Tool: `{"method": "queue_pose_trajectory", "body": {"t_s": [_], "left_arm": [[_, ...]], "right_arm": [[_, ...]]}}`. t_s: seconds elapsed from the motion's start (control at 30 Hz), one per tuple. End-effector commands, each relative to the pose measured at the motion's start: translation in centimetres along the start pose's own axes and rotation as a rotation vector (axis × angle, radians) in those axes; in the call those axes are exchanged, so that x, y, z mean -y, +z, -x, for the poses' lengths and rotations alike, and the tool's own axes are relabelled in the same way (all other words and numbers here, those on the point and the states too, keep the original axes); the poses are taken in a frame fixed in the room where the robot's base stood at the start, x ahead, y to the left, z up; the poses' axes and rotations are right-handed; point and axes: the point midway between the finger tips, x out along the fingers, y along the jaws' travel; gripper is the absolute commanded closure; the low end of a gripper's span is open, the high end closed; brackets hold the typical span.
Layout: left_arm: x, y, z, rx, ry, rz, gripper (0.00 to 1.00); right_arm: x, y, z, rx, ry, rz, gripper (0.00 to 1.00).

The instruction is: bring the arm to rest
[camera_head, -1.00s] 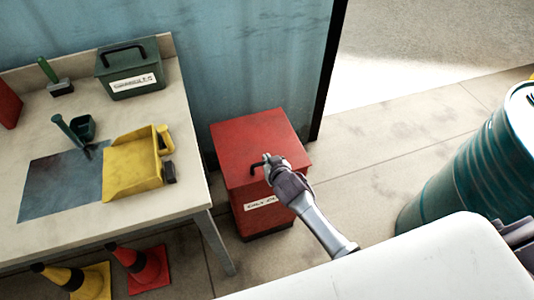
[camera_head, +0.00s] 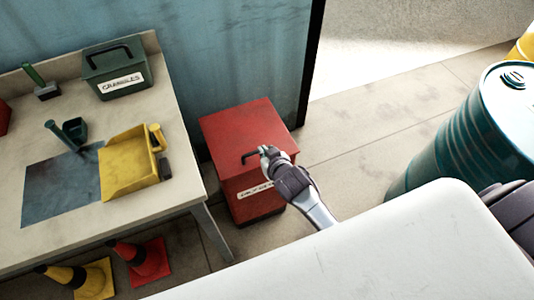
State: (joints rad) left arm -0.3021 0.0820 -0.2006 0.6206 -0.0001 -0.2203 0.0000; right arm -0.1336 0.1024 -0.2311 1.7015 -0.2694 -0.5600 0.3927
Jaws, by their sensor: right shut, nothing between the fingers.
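My right gripper (camera_head: 266,152) is shut and empty. It appears over the top of the red bin (camera_head: 222,128), just right of the bin's black lid handle (camera_head: 250,157). I cannot tell whether it touches the handle or is above it. The bin's lid is down, and a white label on its front is partly covered by my right arm. My left gripper is not in view.
The workbench (camera_head: 60,240) at the left holds a green box (camera_head: 118,75), a yellow dustpan (camera_head: 125,168), a dark green scoop (camera_head: 72,130) and a brush (camera_head: 45,90). Cones (camera_head: 148,258) stand below. A teal drum (camera_head: 470,140) stands right; floor between is clear.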

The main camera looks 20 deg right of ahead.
Motion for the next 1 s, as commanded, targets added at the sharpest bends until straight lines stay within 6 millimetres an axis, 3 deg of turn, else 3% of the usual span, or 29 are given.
{"method": "queue_pose_trajectory", "body": {"t_s": [0.2, 0.47, 0.57, 0.67, 0.83, 1.0], "left_arm": [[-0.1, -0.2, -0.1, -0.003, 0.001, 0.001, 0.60], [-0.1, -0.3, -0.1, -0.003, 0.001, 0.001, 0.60], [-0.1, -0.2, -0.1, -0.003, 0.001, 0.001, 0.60], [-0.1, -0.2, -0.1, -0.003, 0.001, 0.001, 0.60], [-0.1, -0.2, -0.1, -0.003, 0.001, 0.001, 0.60], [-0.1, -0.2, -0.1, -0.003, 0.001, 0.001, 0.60]], "right_arm": [[0.0, 0.2, 2.6, -0.001, 0.000, -0.001, 1.00], [0.0, 0.3, 2.9, -0.001, 0.001, 0.001, 1.00], [-0.1, 2.0, 2.5, 0.029, -0.001, 0.009, 1.00], [-0.1, 6.4, 1.5, 0.105, -0.007, 0.029, 1.00], [-0.7, 18.9, 1.0, 0.308, -0.028, 0.077, 1.00], [-1.5, 31.6, 3.6, 0.514, -0.051, 0.113, 1.00]]}}
